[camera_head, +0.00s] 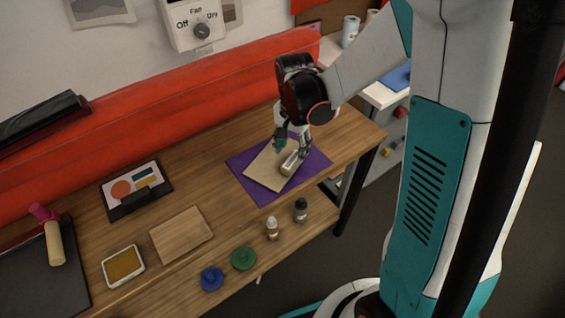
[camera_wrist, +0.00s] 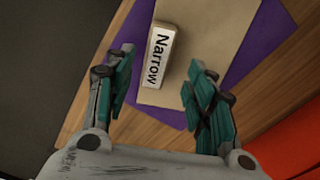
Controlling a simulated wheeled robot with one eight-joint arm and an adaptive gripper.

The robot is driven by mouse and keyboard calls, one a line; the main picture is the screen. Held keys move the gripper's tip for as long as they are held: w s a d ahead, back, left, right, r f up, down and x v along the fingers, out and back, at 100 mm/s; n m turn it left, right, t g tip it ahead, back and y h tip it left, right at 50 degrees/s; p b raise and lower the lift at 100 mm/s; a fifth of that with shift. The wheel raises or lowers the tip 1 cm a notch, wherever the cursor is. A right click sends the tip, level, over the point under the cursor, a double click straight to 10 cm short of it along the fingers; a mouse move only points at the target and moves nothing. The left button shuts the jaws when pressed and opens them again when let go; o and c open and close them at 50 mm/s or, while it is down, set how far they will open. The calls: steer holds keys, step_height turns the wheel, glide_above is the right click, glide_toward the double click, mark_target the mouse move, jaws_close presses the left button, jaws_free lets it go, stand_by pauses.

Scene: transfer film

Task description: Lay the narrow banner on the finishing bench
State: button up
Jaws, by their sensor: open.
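A pale block labelled "Narrow" (camera_wrist: 160,56) lies on a tan rectangular sheet or board (camera_wrist: 205,35). In the head view the block (camera_head: 291,162) is on the right part of the tan piece (camera_head: 262,174). The tan piece lies on a larger purple sheet (camera_head: 313,166) on the wooden bench (camera_head: 205,190). I cannot tell which layer is the banner. My gripper (camera_head: 292,148) is above the block, open and empty. In the wrist view its fingers (camera_wrist: 161,68) stand on either side of the block, apart from it.
Blue and green discs (camera_head: 243,258) and small bottles (camera_head: 300,210) stand along the lower front. A long red roll (camera_head: 170,115) lines the back.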

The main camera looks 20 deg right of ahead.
mark_target(292, 159)
steer(key=f+b, duration=0.2)
steer(key=f, duration=0.3)
steer(key=shift+s+f, duration=0.1)
steer(key=shift+s, duration=0.1)
jaws_close()
